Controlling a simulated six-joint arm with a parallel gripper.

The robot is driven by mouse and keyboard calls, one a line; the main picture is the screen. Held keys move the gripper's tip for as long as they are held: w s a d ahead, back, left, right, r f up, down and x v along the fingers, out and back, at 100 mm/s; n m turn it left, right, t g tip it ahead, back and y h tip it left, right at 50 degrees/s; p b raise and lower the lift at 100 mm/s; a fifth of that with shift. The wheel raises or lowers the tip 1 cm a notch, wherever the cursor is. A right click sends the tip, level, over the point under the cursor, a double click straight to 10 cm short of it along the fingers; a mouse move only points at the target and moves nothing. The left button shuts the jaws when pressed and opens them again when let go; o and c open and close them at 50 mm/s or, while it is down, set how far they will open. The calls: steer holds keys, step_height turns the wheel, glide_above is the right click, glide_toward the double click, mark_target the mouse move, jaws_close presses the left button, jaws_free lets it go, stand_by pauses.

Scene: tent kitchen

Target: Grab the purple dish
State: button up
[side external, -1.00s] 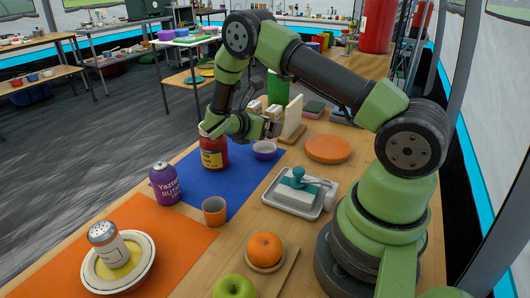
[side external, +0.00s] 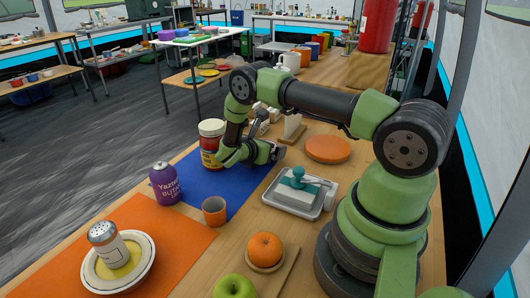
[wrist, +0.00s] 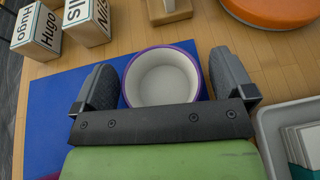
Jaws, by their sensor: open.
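The purple dish (wrist: 162,102) is a small round bowl with a purple rim and a white inside. It stands upright on the blue mat (wrist: 52,112) near its edge. In the wrist view, my gripper (wrist: 163,78) is open, with one finger on each side of the dish. The fingers look close to its rim, but I cannot tell if either touches. In the side view, my gripper (side external: 278,153) is low over the mat and hides the dish.
A red jar with a white lid (side external: 211,145) stands close left of my gripper. A grey tray (side external: 302,205), an orange disc (side external: 328,149) and white lettered boxes (wrist: 86,20) are nearby.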

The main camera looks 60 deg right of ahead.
steer(key=shift+c, duration=0.2)
steer(key=c, duration=0.9)
steer(key=shift+o, duration=0.2)
